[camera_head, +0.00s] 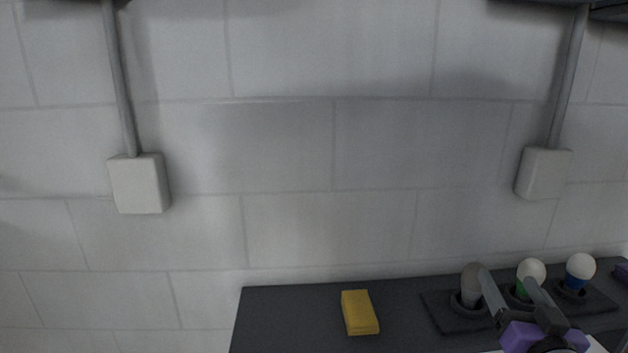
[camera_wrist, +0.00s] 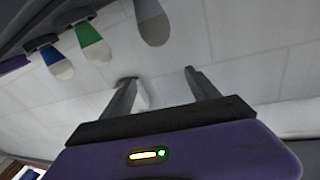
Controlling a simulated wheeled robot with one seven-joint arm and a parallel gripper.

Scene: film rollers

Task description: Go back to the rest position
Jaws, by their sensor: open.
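My gripper (camera_head: 509,294) is at the lower right of the head view, over the right part of the dark table (camera_head: 290,320). Its two fingers are spread apart. In the wrist view my gripper (camera_wrist: 158,75) is open, with nothing between the fingers. A grey round-topped roller (camera_head: 471,279) stands in a dark holder beside the left finger; it also shows in the wrist view (camera_wrist: 152,24). A white-topped green roller (camera_head: 530,272) and a white-topped blue roller (camera_head: 579,268) stand to its right. The fingers partly hide the green one.
A yellow block (camera_head: 359,312) lies on the table left of the holder (camera_head: 446,314). A purple object (camera_head: 622,272) is at the right edge. A pale block wall rises behind, with two white boxes (camera_head: 139,184) (camera_head: 544,173) and pipes. The table's left part is clear.

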